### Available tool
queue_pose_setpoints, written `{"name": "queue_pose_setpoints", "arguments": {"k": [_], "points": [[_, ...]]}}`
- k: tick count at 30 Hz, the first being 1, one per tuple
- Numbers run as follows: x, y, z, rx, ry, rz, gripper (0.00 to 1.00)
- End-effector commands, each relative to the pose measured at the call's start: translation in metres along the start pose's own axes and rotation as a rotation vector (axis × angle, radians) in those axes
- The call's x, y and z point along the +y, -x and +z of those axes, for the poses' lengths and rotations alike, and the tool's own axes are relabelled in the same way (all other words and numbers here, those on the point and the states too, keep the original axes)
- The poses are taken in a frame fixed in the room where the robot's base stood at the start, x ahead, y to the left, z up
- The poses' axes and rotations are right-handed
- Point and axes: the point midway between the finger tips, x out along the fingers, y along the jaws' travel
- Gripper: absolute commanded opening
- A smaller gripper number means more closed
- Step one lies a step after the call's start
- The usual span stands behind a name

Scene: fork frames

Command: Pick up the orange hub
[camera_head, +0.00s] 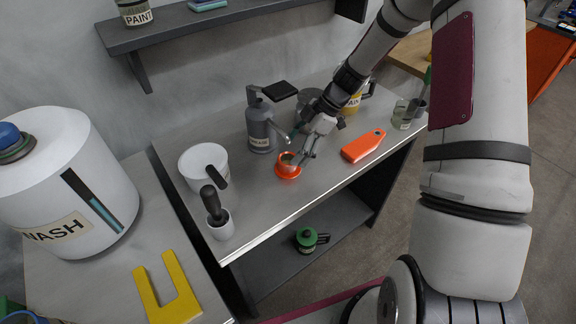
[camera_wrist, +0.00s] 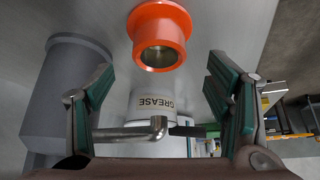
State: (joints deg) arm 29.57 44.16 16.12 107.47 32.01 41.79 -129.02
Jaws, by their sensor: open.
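The orange hub (camera_head: 287,170) is a short flanged ring on the grey bench, near its front edge. In the wrist view the hub (camera_wrist: 159,35) shows at the top centre, with its dark bore facing the camera. My gripper (camera_head: 304,158) is at the hub's right side in the head view. In the wrist view my gripper (camera_wrist: 160,92) is open, its teal-padded fingers wide apart. The hub lies beyond the fingertips, with nothing between the pads. Whether a finger touches the hub I cannot tell.
A grey pump can (camera_head: 259,128) labelled grease stands just behind the hub, its spout reaching toward my gripper. An orange flat piece (camera_head: 363,145) lies to the right. A white pot (camera_head: 203,166) and a brush in a cup (camera_head: 220,226) stand to the left.

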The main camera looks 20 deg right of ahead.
Motion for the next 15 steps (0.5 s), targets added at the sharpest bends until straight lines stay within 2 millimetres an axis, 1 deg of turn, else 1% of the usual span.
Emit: {"name": "queue_pose_setpoints", "arguments": {"k": [9, 12, 15], "points": [[0.000, -0.042, 0.003, 0.001, 0.000, -0.003, 0.73], [0.000, -0.049, 0.004, 0.000, -0.001, -0.001, 0.73], [0.001, -0.050, 0.004, -0.001, 0.000, 0.000, 0.73]]}}
